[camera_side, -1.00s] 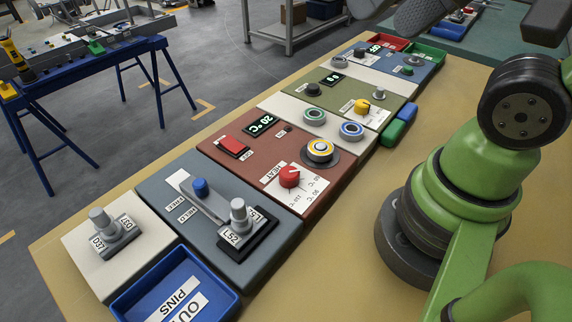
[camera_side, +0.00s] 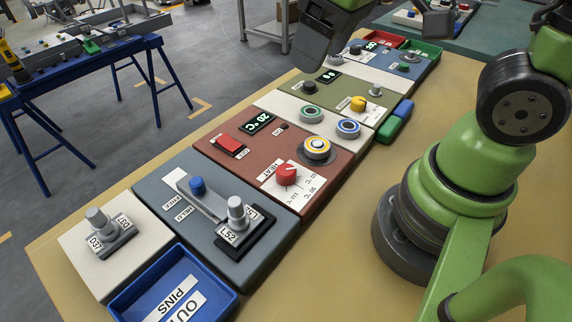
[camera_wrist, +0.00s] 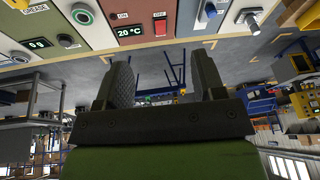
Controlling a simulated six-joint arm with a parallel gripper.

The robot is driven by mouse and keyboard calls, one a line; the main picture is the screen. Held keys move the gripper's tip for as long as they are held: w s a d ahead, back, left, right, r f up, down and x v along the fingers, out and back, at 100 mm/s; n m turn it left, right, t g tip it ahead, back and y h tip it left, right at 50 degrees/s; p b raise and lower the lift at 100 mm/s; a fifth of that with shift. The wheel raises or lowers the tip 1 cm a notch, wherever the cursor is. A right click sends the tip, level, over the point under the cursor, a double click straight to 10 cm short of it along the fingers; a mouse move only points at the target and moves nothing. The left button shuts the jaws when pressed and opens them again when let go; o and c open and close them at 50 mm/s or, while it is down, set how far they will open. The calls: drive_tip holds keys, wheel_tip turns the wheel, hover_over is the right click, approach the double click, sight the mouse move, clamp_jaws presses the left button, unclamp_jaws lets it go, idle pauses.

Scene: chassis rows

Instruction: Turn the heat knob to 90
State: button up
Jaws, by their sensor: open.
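The red heat knob (camera_side: 286,174) sits on a white dial plate marked HEAT on the red-brown panel (camera_side: 228,173). Its pointer angle is too small to read surely. A display (camera_side: 262,124) on that panel reads 20 °C, and it also shows in the wrist view (camera_wrist: 131,31). The knob is not clearly seen in the wrist view.
A grey panel with a blue knob (camera_side: 197,186) and a tall pin (camera_side: 236,207) stands nearer. A blue tray (camera_side: 178,288) is at the front.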

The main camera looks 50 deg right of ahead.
sight(286, 169)
drive_tip(key=w+f+n+g, duration=0.1)
drive_tip(key=f+n, duration=0.1)
drive_tip(key=f, duration=0.5)
drive_tip(key=w+a+f+n+g, duration=0.1)
drive_tip(key=f+n, duration=0.1)
drive_tip(key=f, duration=0.5)
drive_tip(key=w+a+f+n+g+h, duration=0.1)
drive_tip(key=f+n, duration=0.1)
drive_tip(key=f, duration=0.5)
drive_tip(key=shift+w+a+f+g, duration=0.2)
drive_tip(key=shift+a+f+g, duration=0.05)
drive_tip(key=shift+g, duration=0.05)
drive_tip(key=c, duration=0.9)
